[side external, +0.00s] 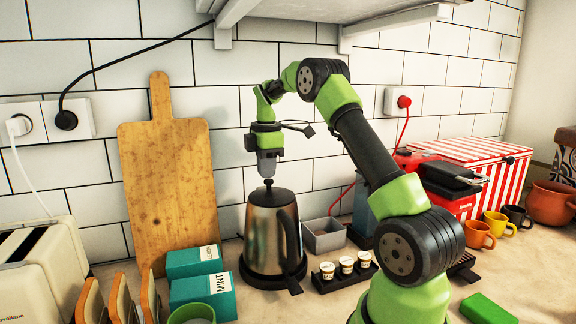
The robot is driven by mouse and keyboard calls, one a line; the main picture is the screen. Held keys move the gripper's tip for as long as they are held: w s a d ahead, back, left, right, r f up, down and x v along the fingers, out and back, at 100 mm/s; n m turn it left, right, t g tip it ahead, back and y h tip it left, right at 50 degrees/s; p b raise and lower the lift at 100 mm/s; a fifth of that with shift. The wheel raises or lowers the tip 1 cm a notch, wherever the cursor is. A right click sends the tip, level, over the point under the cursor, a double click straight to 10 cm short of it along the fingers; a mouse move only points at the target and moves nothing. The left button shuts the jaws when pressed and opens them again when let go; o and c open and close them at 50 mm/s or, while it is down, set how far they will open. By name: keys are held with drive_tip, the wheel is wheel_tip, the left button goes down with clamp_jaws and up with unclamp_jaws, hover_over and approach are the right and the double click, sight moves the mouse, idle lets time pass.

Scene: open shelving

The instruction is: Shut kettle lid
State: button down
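The kettle (262,238) is steel with a black handle at its right side, and it stands upright on a dark base on the counter. Its dark lid (270,194) with a small knob shows at the top, roughly level; I cannot tell whether it is fully seated. My gripper (268,174) points down right above the knob, touching it or very close to it. The fingers are too small here to show whether they are open or shut.
A wooden board (170,180) leans on the wall at left, behind teal boxes (203,295). A grey bin (323,235) and a rack of small cups (346,266) stand right of the kettle. A shelf (330,10) hangs above my arm.

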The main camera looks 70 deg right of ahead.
drive_tip(key=shift+f, duration=0.25)
drive_tip(key=shift+s+a+f, duration=0.3)
drive_tip(key=shift+s+a, duration=0.3)
drive_tip(key=shift+a, duration=0.05)
drive_tip(key=shift+s+a+r+m+h, duration=0.6)
drive_tip(key=shift+s+r, duration=0.6)
drive_tip(key=shift+r, duration=2.2)
drive_tip(key=shift+s+a+r+m+h, duration=0.4)
drive_tip(key=shift+s+r+h, duration=0.6)
drive_tip(key=shift+r, duration=2.35)
drive_tip(key=s+a+f+m+t+y, duration=0.1)
drive_tip(key=s+a+m+t+y, duration=0.1)
drive_tip(key=a, duration=0.6)
drive_tip(key=s+a+f+m+t+y, duration=0.1)
drive_tip(key=s+a+m+t, duration=0.1)
drive_tip(key=s+a+m, duration=0.3)
drive_tip(key=s+a+f+m+t+y, duration=0.1)
drive_tip(key=s+a+m, duration=0.3)
drive_tip(key=a, duration=0.7)
drive_tip(key=shift+s+a+f+t+y, duration=0.2)
drive_tip(key=shift+s+f+t+y, duration=0.2)
drive_tip(key=shift+t+y, duration=0.45)
